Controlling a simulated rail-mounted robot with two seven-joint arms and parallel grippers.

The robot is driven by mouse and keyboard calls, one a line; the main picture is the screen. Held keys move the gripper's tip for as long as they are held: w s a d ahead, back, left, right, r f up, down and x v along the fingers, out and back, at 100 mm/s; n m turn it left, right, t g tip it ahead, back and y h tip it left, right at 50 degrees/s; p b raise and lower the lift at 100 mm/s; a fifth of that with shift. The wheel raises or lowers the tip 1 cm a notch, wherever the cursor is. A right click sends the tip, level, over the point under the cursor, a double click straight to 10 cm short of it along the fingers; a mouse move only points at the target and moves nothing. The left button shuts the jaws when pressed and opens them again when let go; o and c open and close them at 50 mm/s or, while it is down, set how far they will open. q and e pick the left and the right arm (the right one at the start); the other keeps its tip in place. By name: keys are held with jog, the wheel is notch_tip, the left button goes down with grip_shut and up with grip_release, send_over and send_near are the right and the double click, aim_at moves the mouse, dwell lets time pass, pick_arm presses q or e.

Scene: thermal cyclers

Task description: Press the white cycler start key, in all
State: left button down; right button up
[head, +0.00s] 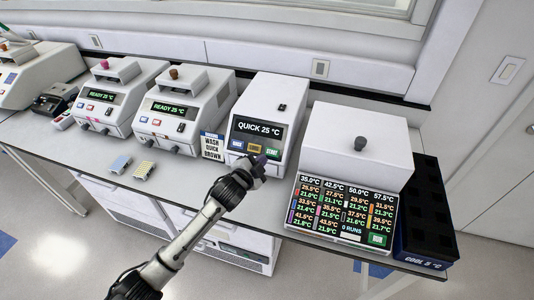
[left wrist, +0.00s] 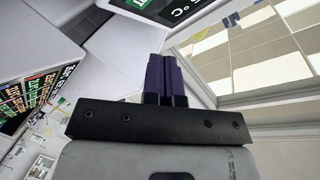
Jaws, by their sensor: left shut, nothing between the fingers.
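A white cycler (head: 275,100) stands mid-bench with a dark screen reading "QUICK 25 °C". Its key row has a blue key (head: 236,144), an orange key (head: 253,147) and a green start key (head: 272,153). My left gripper (head: 260,159) is shut and empty, its purple fingertips just in front of the panel by the green key. In the left wrist view the shut fingers (left wrist: 165,78) point at the panel, and part of the green key (left wrist: 140,4) shows at the top edge. I cannot tell whether the tips touch it. My right gripper is not in view.
Two cyclers reading "READY 25 °C" (head: 185,105) (head: 120,95) stand to the left, beside a "WASH QUICK BROWN" card (head: 212,147). A white unit with a temperature grid screen (head: 345,210) and a dark cooling rack (head: 428,205) stand right. Two small blocks (head: 144,170) (head: 120,163) lie on the front bench.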

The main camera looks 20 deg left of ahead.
aim_at(272, 152)
pick_arm(q)
jog(key=shift+d+r+m+t+h, duration=0.35)
jog(key=shift+r+m+t+h, duration=0.1)
jog(key=shift+r+m, duration=0.35)
jog(key=shift+d+r+m+t+h, duration=0.35)
jog(key=shift+r+m+h, duration=0.1)
jog(key=shift+r+m, duration=0.3)
jog(key=shift+f, duration=0.1)
jog(key=w+f+b, duration=0.6)
jog(key=b, duration=0.2)
jog(key=shift+w+a+b, duration=0.15)
jog(key=shift+a+b, duration=0.05)
jog(key=shift+b, duration=0.15)
dwell(0.5)
jog(key=shift+w, duration=0.1)
dwell(0.6)
